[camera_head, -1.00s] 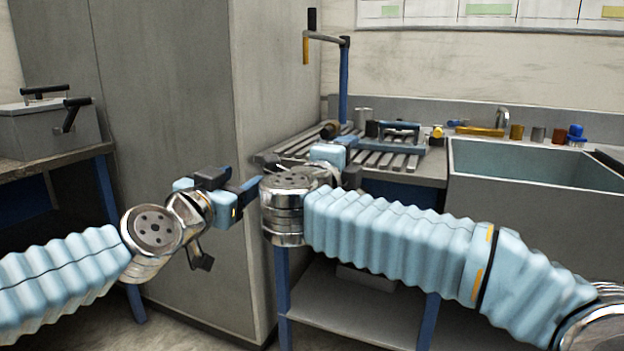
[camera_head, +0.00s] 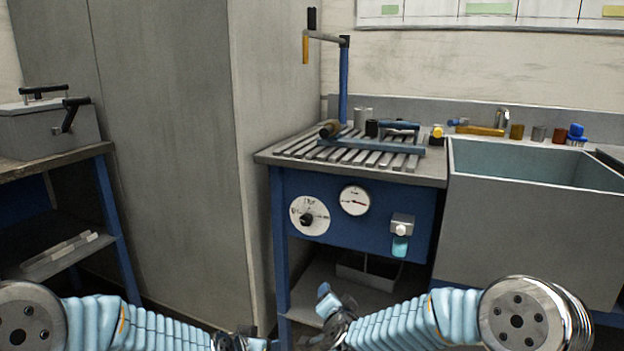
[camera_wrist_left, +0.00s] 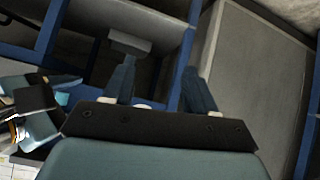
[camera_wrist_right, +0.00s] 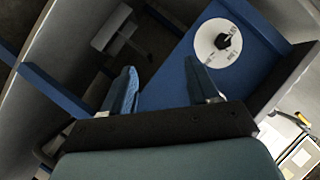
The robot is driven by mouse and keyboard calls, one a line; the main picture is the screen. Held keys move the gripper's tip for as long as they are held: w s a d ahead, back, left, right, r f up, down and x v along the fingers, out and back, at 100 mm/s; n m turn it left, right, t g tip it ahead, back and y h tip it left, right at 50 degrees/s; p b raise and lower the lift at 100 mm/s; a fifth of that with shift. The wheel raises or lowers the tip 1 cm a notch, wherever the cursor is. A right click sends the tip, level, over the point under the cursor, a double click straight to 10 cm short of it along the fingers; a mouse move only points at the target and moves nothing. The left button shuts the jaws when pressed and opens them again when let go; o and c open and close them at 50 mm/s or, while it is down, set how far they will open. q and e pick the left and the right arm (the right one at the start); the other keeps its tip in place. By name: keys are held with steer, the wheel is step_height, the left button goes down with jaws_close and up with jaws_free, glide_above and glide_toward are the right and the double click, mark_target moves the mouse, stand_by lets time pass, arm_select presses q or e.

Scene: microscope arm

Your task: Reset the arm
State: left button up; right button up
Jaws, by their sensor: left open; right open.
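An upright blue post (camera_head: 344,82) stands at the back of the slatted bench top. A grey arm (camera_head: 326,37) extends left from its top and carries an upright black-and-yellow handle-like piece (camera_head: 306,48) at its end. I cannot tell whether this is the task's arm. My left gripper (camera_wrist_left: 160,70) is open and empty, low in front of the bench; it is partly cut off at the bottom of the head view. My right gripper (camera_wrist_right: 160,68) is open and empty, low before the bench, with its fingers toward the blue front panel.
The slatted top (camera_head: 350,158) holds a blue bar (camera_head: 372,145) and small cylinders. The front panel (camera_head: 340,185) has a white dial with black knob (camera_head: 309,216), a gauge (camera_head: 355,200) and a dispenser (camera_head: 401,228). A sink (camera_head: 530,225) is right, a tall cabinet (camera_head: 165,150) left.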

steer(key=s+d+f+n+g+y, duration=0.1)
steer(key=s+f+n+g, duration=0.1)
steer(key=s+f, duration=0.35)
steer(key=s+d+f+n+g+y, duration=0.1)
steer(key=s+f+g, duration=0.1)
steer(key=f, duration=0.7)
arm_select(q)
steer(key=s+f+n+g, duration=0.4)
steer(key=s+f+g, duration=0.4)
steer(key=s+f, duration=1.7)
steer(key=shift+d+f+h, duration=0.25)
steer(key=shift+d+h, duration=0.05)
steer(key=shift+d, duration=0.1)
arm_select(e)
steer(key=s+d+f+n+g+y, duration=0.1)
steer(key=s+f+g, duration=0.3)
steer(key=s+f, duration=0.4)
steer(key=s+d+f+n+g, duration=0.2)
steer(key=s+f+g, duration=0.3)
steer(key=s, duration=1.3)
step_height(320, 180, down, 3)
steer(key=shift+s+d+f+n+g+y, duration=0.2)
steer(key=shift+s+n+g+y, duration=0.15)
steer(key=shift+n, duration=0.25)
